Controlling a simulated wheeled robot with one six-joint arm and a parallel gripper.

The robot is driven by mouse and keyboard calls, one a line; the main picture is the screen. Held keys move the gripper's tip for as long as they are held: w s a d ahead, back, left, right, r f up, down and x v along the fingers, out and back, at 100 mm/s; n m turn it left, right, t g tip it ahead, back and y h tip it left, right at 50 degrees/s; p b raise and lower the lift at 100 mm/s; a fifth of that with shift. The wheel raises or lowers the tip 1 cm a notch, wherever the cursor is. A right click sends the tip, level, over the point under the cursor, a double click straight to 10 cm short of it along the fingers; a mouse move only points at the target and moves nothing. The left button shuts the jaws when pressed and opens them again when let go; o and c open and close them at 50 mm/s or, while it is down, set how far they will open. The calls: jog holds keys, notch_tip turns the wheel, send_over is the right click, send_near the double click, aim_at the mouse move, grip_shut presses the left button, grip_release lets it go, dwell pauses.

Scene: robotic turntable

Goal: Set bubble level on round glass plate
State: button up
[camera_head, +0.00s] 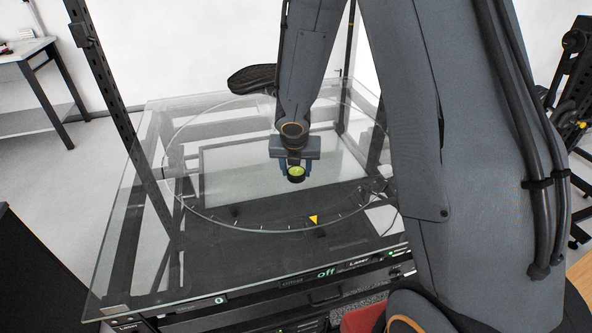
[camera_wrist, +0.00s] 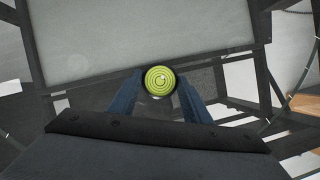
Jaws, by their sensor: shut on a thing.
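The bubble level (camera_head: 296,174) is a small round black-rimmed disc with a yellow-green face. My gripper (camera_head: 296,170) is shut on it, over the round glass plate (camera_head: 250,230). In the wrist view the bubble level (camera_wrist: 160,80) sits between the two blue fingertips of my gripper (camera_wrist: 160,88), its ringed face towards the camera. The glass plate is clear, with a thin round edge, and lies on a larger glass top. I cannot tell whether the level touches the plate or is held above it.
The square glass top (camera_head: 120,230) rests on a black frame with a dark upright post (camera_head: 118,120) at left. A yellow triangle marker (camera_head: 313,219) lies near the plate's front edge. A black padded object (camera_head: 252,79) is behind. The plate around the level looks clear.

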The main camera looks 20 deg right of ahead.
jog(key=shift+f, duration=0.2)
jog(key=o, duration=1.1)
jog(key=shift+r, duration=0.2)
jog(key=p+v, duration=0.5)
jog(key=v, duration=0.6)
jog(key=s+r+m+g, duration=0.1)
jog(key=s+r+m, duration=0.2)
jog(key=s+m, duration=0.6)
jog(key=s+d+r+m+g+y, duration=0.1)
jog(key=s+r+m, duration=0.2)
jog(key=s+m, duration=0.6)
jog(key=m, duration=1.4)
jog(key=shift+d+y, duration=0.3)
